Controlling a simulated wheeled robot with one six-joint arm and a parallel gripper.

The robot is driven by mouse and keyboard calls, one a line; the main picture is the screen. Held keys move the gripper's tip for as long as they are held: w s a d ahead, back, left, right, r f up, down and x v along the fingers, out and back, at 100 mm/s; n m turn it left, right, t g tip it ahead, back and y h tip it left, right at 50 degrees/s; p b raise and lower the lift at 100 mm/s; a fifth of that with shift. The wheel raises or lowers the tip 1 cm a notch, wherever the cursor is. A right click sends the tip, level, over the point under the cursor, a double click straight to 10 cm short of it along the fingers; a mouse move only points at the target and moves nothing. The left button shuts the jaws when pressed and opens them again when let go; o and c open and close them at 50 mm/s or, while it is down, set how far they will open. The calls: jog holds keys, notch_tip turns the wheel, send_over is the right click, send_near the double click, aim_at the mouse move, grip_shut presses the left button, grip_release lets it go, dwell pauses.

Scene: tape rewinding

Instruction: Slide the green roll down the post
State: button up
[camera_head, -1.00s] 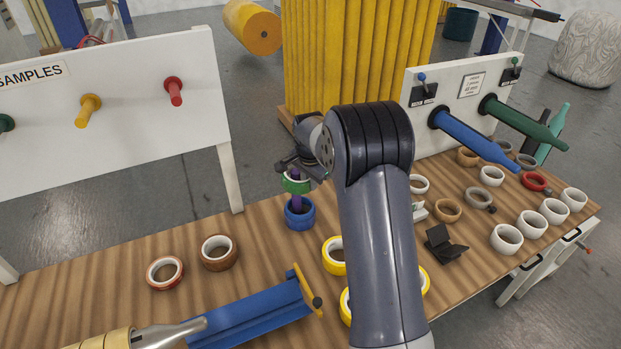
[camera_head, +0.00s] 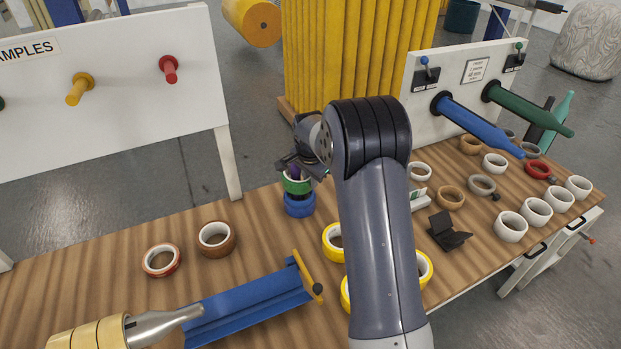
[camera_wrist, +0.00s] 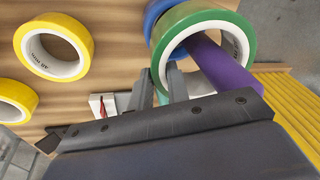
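The green roll (camera_head: 297,185) is around the upright purple post (camera_head: 294,171), just above the blue roll (camera_head: 299,206) at the post's foot. Whether green and blue touch is hard to tell. My gripper (camera_head: 298,165) is at the top of the post and partly hides it. In the wrist view the green roll (camera_wrist: 241,22) shows its white inner face, with the purple post (camera_wrist: 222,65) passing through it. My gripper's fingers (camera_wrist: 168,84) straddle the roll's near wall and look closed on it. The blue roll (camera_wrist: 153,12) shows behind the green one.
A yellow roll (camera_head: 333,243) lies right of the post, and brown (camera_head: 216,239) and red-brown (camera_head: 162,260) rolls lie left. A blue trough (camera_head: 248,302) is in front. The white samples board (camera_head: 130,110) stands behind left. Several rolls crowd the table's right side.

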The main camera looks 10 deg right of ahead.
jog(key=o, duration=0.5)
jog(key=shift+c, duration=0.2)
jog(key=b+v, duration=0.1)
jog(key=v, duration=0.9)
jog(key=shift+r, duration=0.4)
jog(key=shift+s+f, duration=0.1)
jog(key=p+x, duration=0.1)
jog(key=x, duration=0.8)
jog(key=shift+f, duration=0.35)
jog(key=shift+w+d+f+p, duration=0.1)
jog(key=shift+w+f+p, duration=0.15)
jog(key=shift+p, duration=0.1)
jog(key=shift+r+p, duration=1.1)
jog(key=shift+r, duration=0.7)
jog(key=shift+f, duration=0.1)
